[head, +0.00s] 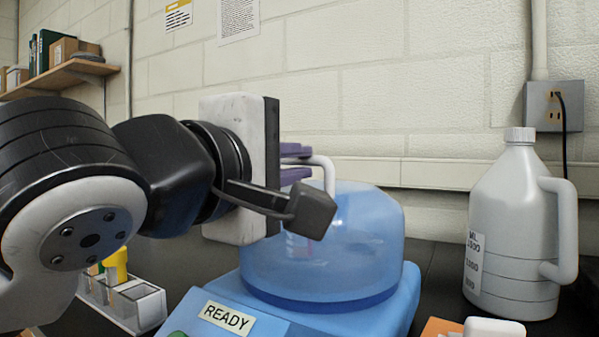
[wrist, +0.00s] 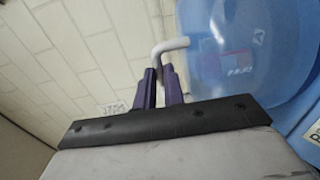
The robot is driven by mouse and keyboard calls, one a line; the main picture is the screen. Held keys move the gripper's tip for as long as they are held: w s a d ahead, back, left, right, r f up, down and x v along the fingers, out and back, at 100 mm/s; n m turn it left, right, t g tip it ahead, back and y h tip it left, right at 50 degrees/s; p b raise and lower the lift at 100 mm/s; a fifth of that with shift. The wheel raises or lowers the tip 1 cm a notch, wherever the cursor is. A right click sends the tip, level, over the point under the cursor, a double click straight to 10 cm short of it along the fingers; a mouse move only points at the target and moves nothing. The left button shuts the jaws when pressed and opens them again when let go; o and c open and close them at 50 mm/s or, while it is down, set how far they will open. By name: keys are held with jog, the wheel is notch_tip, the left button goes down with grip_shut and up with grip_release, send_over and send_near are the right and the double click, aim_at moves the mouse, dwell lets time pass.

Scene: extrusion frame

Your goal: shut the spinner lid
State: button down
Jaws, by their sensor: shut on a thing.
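The spinner is a blue base (head: 385,318) with a "READY" label on its front. Its lid is a translucent blue dome (head: 350,240), which appears low over the base; I cannot tell whether it is fully seated. A pale bent handle (head: 326,168) stands out from the lid, and it also shows in the wrist view (wrist: 170,46). My gripper (head: 300,163) comes in from the left, with its purple fingers close together on the handle. The wrist view shows the fingers (wrist: 160,75) at the handle's end. My gripper and wrist camera hide the dome's left side.
A large grey jug (head: 510,235) with a handle stands to the right. A rack (head: 122,300) with a yellow-capped item is at lower left. An orange and white item (head: 475,328) lies at the front right edge. A wall outlet (head: 553,105) with a cord is behind the jug.

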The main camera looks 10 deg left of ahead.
jog(key=shift+s+f, duration=0.1)
jog(key=shift+f, duration=0.1)
jog(key=c, duration=1.8)
grip_release()
jog(key=shift+o, duration=0.2)
jog(key=shift+s+a, duration=0.1)
jog(key=shift+s, duration=0.05)
